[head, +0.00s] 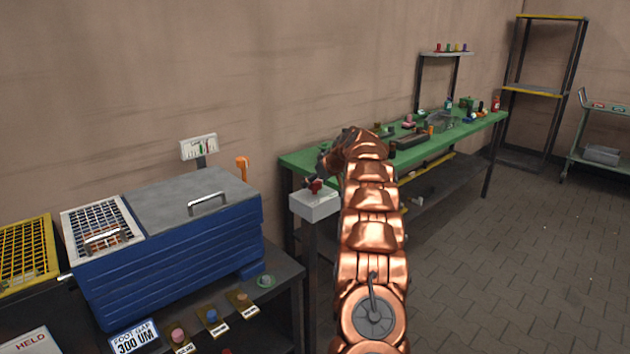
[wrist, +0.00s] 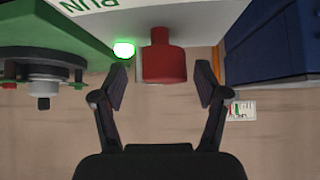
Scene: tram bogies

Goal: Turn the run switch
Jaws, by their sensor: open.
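The run switch is a red knob (wrist: 164,62) on a pale box (head: 314,204). In the wrist view, the box face carries an upside-down RUN label (wrist: 88,5) and a lit green lamp (wrist: 124,50). The red knob also shows in the head view (head: 315,186), partly behind my gripper. My gripper (wrist: 160,88) is open, with one finger to each side of the knob's near end. There are gaps between the fingers and the knob, and nothing is held.
A blue chest (head: 165,255) with a grey lid stands left of the switch box. A green bench (head: 430,146) with several small parts runs along the wall to the right. An orange-handled item (head: 242,167) stands behind the chest. The floor at right is clear.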

